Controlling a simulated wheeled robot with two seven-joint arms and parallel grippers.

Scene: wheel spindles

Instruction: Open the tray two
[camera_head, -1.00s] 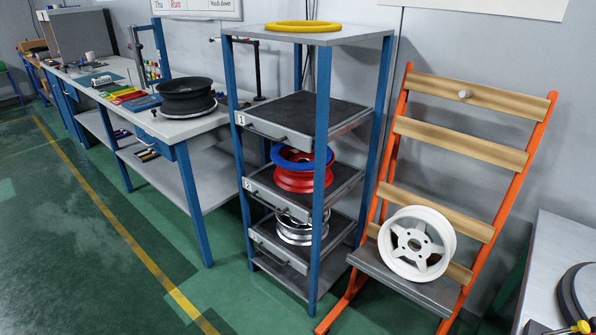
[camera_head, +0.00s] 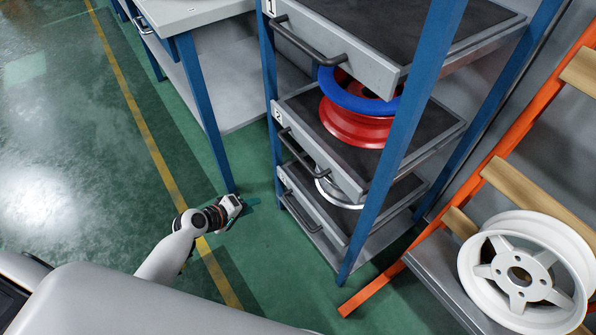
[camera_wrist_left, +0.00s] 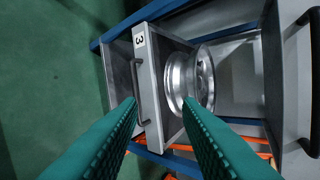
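Tray two (camera_head: 325,153) is the middle tray of the blue-framed rack, marked 2, with a dark bar handle (camera_head: 299,152) on its grey front. A red wheel rim (camera_head: 355,128) with a blue ring (camera_head: 358,97) above it sits in it. My left gripper (camera_head: 252,203) is low, left of the rack, apart from the trays. In the left wrist view its teal fingers (camera_wrist_left: 162,103) are open and empty, and tray three (camera_wrist_left: 149,85) with its handle (camera_wrist_left: 138,92) shows beyond them. Another handle (camera_wrist_left: 313,85) is at the right edge there. My right gripper is not in view.
Tray one (camera_head: 340,42) is above and tray three (camera_head: 312,205) below, holding a silver rim (camera_wrist_left: 190,80). A blue rack post (camera_head: 405,130) stands in front. An orange stand with a white wheel (camera_head: 523,275) is at right. The floor left is clear.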

